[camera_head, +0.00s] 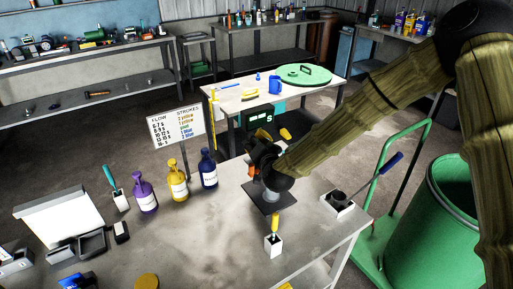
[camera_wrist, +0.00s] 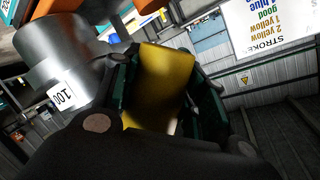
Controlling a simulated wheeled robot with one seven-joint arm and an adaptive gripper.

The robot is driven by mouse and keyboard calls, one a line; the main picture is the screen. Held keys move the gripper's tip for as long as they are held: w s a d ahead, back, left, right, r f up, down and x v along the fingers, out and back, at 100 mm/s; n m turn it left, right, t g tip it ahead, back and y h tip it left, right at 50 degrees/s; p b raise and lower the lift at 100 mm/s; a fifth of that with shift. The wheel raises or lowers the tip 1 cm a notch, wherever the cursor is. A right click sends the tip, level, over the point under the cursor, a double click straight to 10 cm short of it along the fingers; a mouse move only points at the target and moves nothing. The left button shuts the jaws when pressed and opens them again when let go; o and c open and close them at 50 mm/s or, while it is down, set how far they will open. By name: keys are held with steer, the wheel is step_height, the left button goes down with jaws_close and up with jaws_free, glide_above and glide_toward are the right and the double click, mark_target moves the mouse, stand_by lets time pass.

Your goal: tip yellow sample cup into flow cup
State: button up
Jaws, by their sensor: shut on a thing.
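The yellow sample cup (camera_wrist: 160,85) sits between the dark green-edged fingers of my gripper (camera_wrist: 170,95) in the wrist view. My gripper is shut on it. The wrist picture is turned over, with the sign's text upside down. A grey metal cylinder labelled 100 (camera_wrist: 55,50), perhaps the flow cup, is beside the fingers at the left; contact cannot be told. In the head view my gripper (camera_head: 264,152) is above the dark square plate (camera_head: 254,200) on the bench, and a small yellow part shows near it. The arm hides most of the cup, and its contents cannot be seen.
Purple (camera_head: 144,194), yellow (camera_head: 177,180) and blue (camera_head: 208,169) bottles stand left of the plate, before the stroke sign (camera_head: 177,128). A white holder with a yellow-handled tool (camera_head: 274,243) is in front. A grey box (camera_head: 338,204) and green drum (camera_head: 435,235) are right.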

mark_target(261, 138)
steer(key=shift+r+m+b, duration=0.1)
steer(key=shift+m+b, duration=0.4)
steer(key=shift+b, duration=0.1)
steer(key=shift+d+r+m+t+y+b, duration=0.1)
steer(key=shift+r+m+t+y+b, duration=0.65)
steer(key=shift+m+b, duration=0.65)
steer(key=shift+d+r+m+t+y+b, duration=0.25)
steer(key=shift+r+m+b, duration=0.55)
steer(key=shift+b, duration=1.1)
steer(key=shift+d+r+m+t+y+b, duration=0.25)
steer(key=shift+m+b, duration=0.95)
steer(key=shift+b, duration=0.65)
steer(key=shift+d+r+m+t+b, duration=0.25)
steer(key=shift+r+m+t+b, duration=0.25)
steer(key=shift+m+b, duration=0.7)
steer(key=shift+d+r+m+t+b, duration=0.2)
steer(key=shift+r+m+t+b, duration=0.3)
steer(key=shift+b, duration=1.15)
